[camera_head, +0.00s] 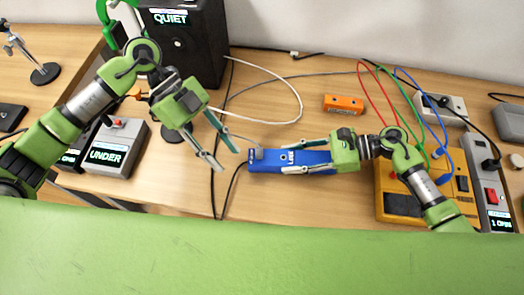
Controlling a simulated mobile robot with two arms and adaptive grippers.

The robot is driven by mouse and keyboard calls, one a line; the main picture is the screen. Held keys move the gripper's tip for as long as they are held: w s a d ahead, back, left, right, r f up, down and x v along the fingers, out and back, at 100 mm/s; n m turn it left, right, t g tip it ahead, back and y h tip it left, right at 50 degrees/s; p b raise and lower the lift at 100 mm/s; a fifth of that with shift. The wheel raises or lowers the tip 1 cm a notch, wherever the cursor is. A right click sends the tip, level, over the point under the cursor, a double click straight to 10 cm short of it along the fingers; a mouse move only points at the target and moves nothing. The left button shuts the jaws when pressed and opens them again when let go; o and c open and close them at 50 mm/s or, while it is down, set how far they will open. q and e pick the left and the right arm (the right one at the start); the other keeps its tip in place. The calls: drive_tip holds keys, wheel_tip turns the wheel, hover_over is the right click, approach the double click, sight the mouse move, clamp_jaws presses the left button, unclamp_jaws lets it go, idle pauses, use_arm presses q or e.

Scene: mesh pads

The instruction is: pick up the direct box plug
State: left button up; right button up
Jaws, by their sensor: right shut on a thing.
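The blue direct box (318,157) lies on the wooden table at centre. My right gripper (283,157) comes in from the right and is shut on the box, with one finger along each long side. A small grey plug (257,154) sits at the box's left end, with a dark cable running away to the lower left; whether it is fully seated I cannot tell. My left gripper (228,160) is open and empty, its fingertips a little left of the plug, pointing down and right.
A grey pedal (117,151) marked UNDER stands at left. A black speaker (185,45) is at the back left. An orange box (343,104) lies behind the blue box. A yellow meter (393,200) with coloured leads and a power strip (493,190) are right. Cables cross the table.

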sight(259, 147)
use_arm(q)
drive_tip(key=w+d+r+m+t+y, duration=0.5)
drive_tip(key=d+r+m+y, duration=0.1)
drive_tip(key=d+y, duration=0.15)
drive_tip(key=shift+m, duration=0.3)
drive_tip(key=f, duration=1.2)
drive_tip(key=shift+s+d+f, duration=0.15)
drive_tip(key=shift+s+d, duration=0.1)
drive_tip(key=shift+d, duration=0.1)
clamp_jaws()
